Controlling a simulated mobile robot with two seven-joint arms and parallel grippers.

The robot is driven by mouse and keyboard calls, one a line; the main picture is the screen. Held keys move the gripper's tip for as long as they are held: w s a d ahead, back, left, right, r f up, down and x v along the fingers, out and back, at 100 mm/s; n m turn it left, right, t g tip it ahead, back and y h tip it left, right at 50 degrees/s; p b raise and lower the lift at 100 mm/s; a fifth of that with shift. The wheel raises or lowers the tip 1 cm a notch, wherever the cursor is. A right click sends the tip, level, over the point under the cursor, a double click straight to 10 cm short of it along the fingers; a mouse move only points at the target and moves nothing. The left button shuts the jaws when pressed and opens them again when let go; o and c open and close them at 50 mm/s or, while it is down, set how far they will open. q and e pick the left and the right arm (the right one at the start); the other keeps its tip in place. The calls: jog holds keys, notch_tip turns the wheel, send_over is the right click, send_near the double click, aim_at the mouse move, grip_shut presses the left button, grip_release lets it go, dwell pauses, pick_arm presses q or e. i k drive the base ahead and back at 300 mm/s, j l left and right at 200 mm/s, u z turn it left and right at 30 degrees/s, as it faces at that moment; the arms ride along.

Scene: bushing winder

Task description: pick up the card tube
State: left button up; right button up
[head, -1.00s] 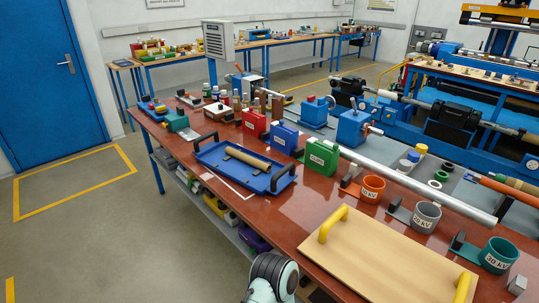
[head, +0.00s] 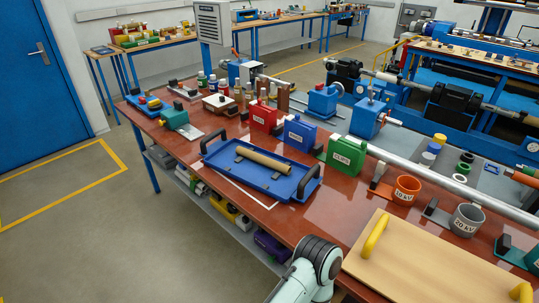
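The card tube (head: 264,159) is a tan cylinder lying on dark rests in a blue tray (head: 250,176) with black handles. The tray sits on the red-brown bench (head: 212,132), near its front edge. One of my arms shows at the bottom of the head view, in front of the bench and below the tray. Its gripper is not in the picture, and neither is the other gripper.
Red (head: 263,116), blue (head: 299,134) and green (head: 345,155) boxes stand behind the tray. A wooden board (head: 425,262) with yellow handles lies to the right. Orange (head: 406,190) and grey (head: 467,220) cups stand beyond it. The floor (head: 110,235) at left is clear.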

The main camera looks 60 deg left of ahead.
aim_at(285, 170)
jog(key=k+j+z, duration=0.1)
jog(key=j, duration=0.25)
jog(key=k+j+z, duration=0.1)
jog(key=j, duration=0.25)
jog(key=k+j+z, duration=0.1)
jog(key=j, duration=0.2)
jog(key=k+j, duration=0.15)
jog(key=j, duration=0.2)
jog(key=k+j, duration=0.15)
jog(key=j, duration=0.2)
jog(key=k+j, duration=0.15)
jog(key=j, duration=0.15)
jog(key=j+z, duration=0.05)
